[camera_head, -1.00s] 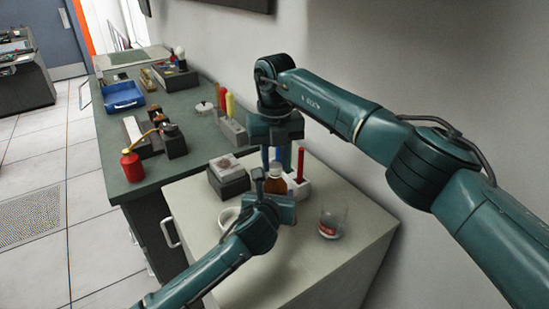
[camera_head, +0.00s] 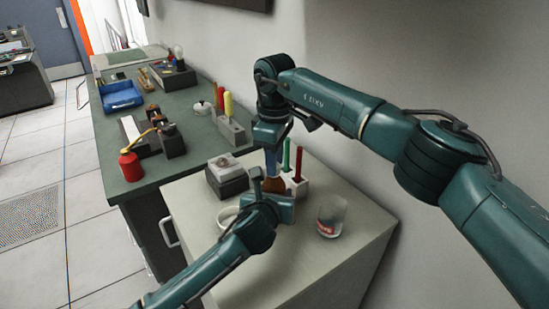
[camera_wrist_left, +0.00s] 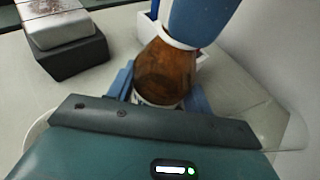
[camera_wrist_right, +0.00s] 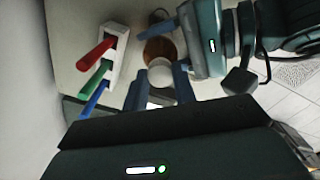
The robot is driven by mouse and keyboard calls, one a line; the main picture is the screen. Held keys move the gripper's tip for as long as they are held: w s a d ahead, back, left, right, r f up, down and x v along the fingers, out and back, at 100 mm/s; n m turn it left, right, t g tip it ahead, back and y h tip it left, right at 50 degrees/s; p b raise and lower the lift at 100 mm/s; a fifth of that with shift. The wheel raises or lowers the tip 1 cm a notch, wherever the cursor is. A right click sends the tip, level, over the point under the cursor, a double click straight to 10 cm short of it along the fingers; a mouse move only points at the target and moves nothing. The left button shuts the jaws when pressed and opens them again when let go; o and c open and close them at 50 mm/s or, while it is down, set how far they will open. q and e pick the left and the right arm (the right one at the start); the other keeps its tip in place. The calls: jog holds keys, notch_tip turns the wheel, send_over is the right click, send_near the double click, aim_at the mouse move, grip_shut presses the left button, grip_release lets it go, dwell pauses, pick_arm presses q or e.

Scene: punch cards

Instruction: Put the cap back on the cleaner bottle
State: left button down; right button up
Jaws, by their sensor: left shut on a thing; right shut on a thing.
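The brown cleaner bottle (camera_head: 274,184) stands on the light table, also close up in the left wrist view (camera_wrist_left: 165,72). My left gripper (camera_head: 272,192) is shut around its body from the near side. My right gripper (camera_head: 272,155) comes from above and is shut on the white cap (camera_wrist_right: 160,72), which sits between its blue fingertips. In the left wrist view a white rim shows right at the bottle's top, beneath a blue right finger. The right fingers hide the neck, so I cannot tell whether the cap is seated or just above it.
A white holder with coloured markers (camera_head: 297,185) stands right behind the bottle. The table's front is clear.

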jog(key=m, duration=0.3)
jog(key=o, duration=0.9)
jog(key=shift+o, duration=0.2)
jog(key=shift+r, duration=0.1)
jog(key=shift+r, duration=2.2)
jog(key=shift+c, duration=0.4)
